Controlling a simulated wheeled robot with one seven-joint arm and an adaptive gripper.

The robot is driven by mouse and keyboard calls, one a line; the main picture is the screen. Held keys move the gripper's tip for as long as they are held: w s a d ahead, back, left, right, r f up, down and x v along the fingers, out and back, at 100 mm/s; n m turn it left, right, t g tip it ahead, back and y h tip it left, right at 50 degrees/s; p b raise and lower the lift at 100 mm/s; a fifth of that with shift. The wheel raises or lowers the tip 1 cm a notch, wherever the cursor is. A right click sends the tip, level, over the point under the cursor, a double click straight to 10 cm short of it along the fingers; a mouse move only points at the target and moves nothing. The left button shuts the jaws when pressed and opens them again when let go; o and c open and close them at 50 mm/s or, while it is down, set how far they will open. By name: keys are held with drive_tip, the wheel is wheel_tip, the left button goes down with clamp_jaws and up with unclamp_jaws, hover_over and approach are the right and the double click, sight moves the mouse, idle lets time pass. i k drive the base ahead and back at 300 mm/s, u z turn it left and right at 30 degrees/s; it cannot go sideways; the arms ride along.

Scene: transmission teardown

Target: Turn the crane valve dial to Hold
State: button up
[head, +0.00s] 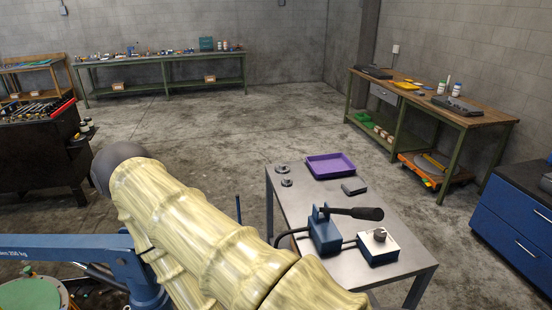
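A metal side table (310,195) stands right of centre. At its front right is a blue box with a pale top and a small grey round knob (379,235), which looks like the valve dial. I cannot read any markings or its setting. To its left is a blue box (325,232) with a black-handled lever (352,213) reaching right. A dark cable joins the two boxes. My pale, sleeved arm crosses the lower middle. My gripper is not in view.
A purple tray (330,166), a small dark block (354,187) and small round metal parts (284,175) lie on the table's far half. Workbenches line the walls. A blue cabinet (510,220) stands at right. Open concrete floor (230,125) lies beyond the table.

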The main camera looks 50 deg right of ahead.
sight(381, 236)
drive_tip(key=k, duration=0.5)
drive_tip(key=z, duration=3.05)
drive_tip(key=k, duration=0.85)
drive_tip(key=u, duration=1.05)
drive_tip(key=i, duration=1)
drive_tip(key=z, duration=0.5)
drive_tip(key=k, duration=0.1)
drive_tip(key=z, duration=0.05)
